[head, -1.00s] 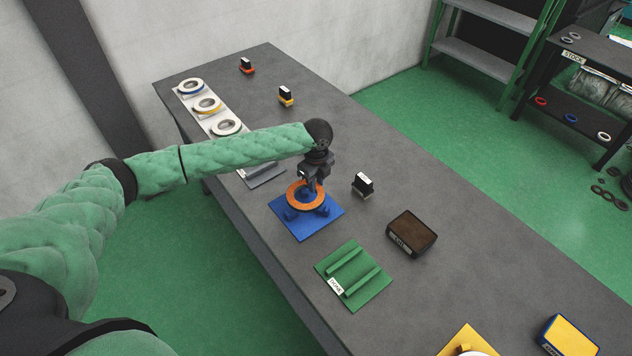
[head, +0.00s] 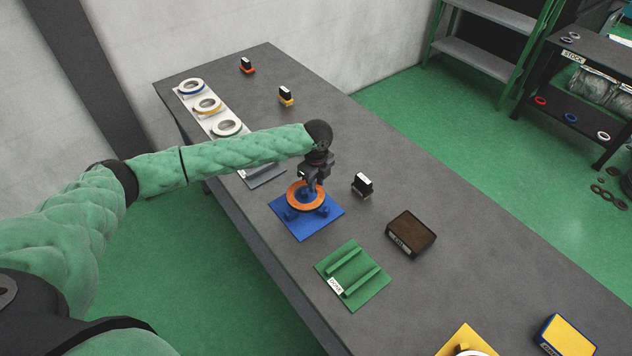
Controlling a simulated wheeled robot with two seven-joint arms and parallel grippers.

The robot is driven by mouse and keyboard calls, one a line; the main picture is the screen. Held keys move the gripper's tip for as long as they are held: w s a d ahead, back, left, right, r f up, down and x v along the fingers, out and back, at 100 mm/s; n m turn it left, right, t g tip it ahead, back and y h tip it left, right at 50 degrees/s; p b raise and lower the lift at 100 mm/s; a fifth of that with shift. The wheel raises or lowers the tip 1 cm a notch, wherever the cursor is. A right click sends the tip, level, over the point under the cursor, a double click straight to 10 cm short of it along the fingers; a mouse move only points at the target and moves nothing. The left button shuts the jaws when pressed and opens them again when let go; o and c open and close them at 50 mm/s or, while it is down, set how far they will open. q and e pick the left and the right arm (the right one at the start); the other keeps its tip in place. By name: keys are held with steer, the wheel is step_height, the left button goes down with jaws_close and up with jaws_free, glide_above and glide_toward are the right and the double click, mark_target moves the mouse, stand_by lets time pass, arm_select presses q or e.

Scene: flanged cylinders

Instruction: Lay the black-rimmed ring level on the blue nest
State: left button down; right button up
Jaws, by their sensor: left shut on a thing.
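An orange-faced ring (head: 291,194) is at the blue nest (head: 316,227), over its blue posts. It looks nearly level; I cannot tell whether it rests fully on the posts. A black rim on it is too small to make out. My left gripper (head: 311,188) points down at the ring's far side and is shut on it, hiding part of it. A white ring with a dark rim (head: 218,131) lies on the white tray, partly close to my left arm. My right gripper is not in view.
Blue-rimmed (head: 191,87) and yellow-rimmed (head: 207,104) rings lie on the white tray (head: 188,102). A brown-topped box (head: 411,233) and a green ribbed plate (head: 353,276) are nearer.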

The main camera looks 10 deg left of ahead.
arm_select(q)
steer(key=shift+f, duration=1.4)
stand_by(5.4)
steer(key=c, duration=1.2)
jaws_free()
steer(key=shift+o, duration=0.2)
